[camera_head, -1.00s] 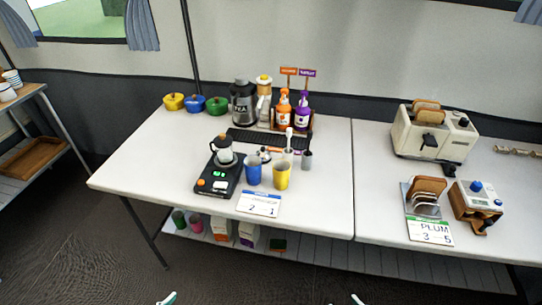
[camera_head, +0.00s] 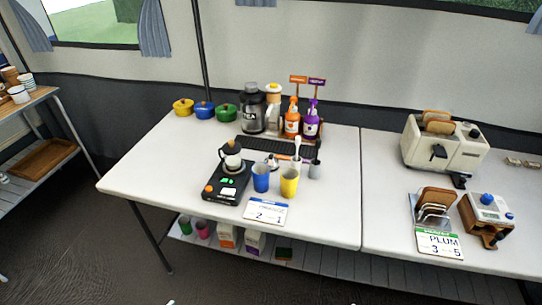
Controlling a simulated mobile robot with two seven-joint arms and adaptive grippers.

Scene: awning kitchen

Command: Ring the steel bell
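A small silvery, rounded object (camera_head: 272,162), which may be the steel bell, stands on the white table behind the blue cup (camera_head: 261,178). It is too small to make out clearly, and the cups stand close in front of it. Only a sliver of my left gripper (camera_head: 171,302) shows at the bottom edge, far in front of the table. A faint trace of my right gripper (camera_head: 352,303) shows at the bottom edge too. Neither gripper is near the table's objects, and their fingers are mostly out of frame.
A black scale with a glass pot (camera_head: 228,184), a yellow cup (camera_head: 289,183) and a number card (camera_head: 265,211) crowd the table (camera_head: 150,165). Bottles (camera_head: 291,120) and a grinder (camera_head: 253,108) stand behind. A toaster (camera_head: 443,147) is at right. The table's left part is clear.

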